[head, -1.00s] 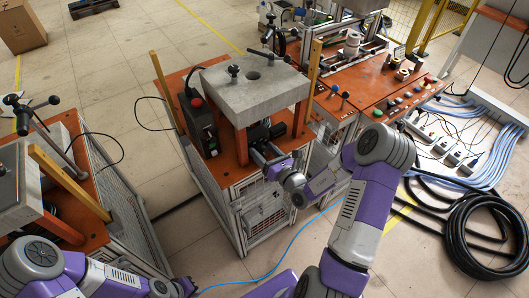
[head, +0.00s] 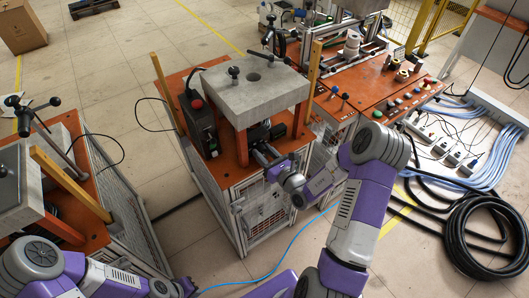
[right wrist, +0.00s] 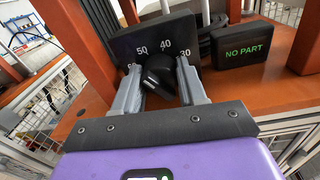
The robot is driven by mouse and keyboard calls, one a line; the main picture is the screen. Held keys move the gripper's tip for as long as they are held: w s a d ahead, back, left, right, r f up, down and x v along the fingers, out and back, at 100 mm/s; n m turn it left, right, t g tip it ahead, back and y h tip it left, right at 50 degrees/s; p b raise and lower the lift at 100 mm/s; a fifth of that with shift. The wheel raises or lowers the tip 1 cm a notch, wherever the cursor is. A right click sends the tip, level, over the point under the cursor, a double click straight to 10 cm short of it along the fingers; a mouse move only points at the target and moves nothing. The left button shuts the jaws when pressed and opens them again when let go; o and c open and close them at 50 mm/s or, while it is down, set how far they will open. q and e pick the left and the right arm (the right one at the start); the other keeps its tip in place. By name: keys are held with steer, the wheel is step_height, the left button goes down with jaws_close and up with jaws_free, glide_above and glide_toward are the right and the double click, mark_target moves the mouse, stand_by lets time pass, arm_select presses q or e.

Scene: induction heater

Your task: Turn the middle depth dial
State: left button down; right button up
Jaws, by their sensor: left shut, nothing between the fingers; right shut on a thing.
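The black depth dial (right wrist: 158,74) sits on a dark box front marked 50, 40 and 30 (right wrist: 165,47). In the right wrist view my right gripper (right wrist: 157,82) is shut on the dial, with a finger on either side of it. In the head view my right gripper (head: 263,154) reaches in under the grey block of the middle station (head: 226,180), and the dial is too small there to make out. My left gripper (head: 189,287) is low at the bottom edge of the head view, away from the middle station, empty and mostly cut off.
A black display reading NO PART (right wrist: 246,51) stands right of the dial. Orange posts (right wrist: 307,38) flank the space. A control box with a red button (head: 197,103) is at the left. Another station (head: 120,225) stands at left, and a black hose coil (head: 490,235) lies at right.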

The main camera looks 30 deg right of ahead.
steer(key=n, duration=0.4)
steer(key=shift+a, duration=0.15)
steer(key=shift+n, duration=1.4)
steer(key=o, duration=1.1)
steer(key=shift+c, duration=0.2)
steer(key=shift+s, duration=0.15)
steer(key=s, duration=0.7)
steer(key=shift+s+d+r, duration=0.15)
steer(key=shift+d, duration=0.3)
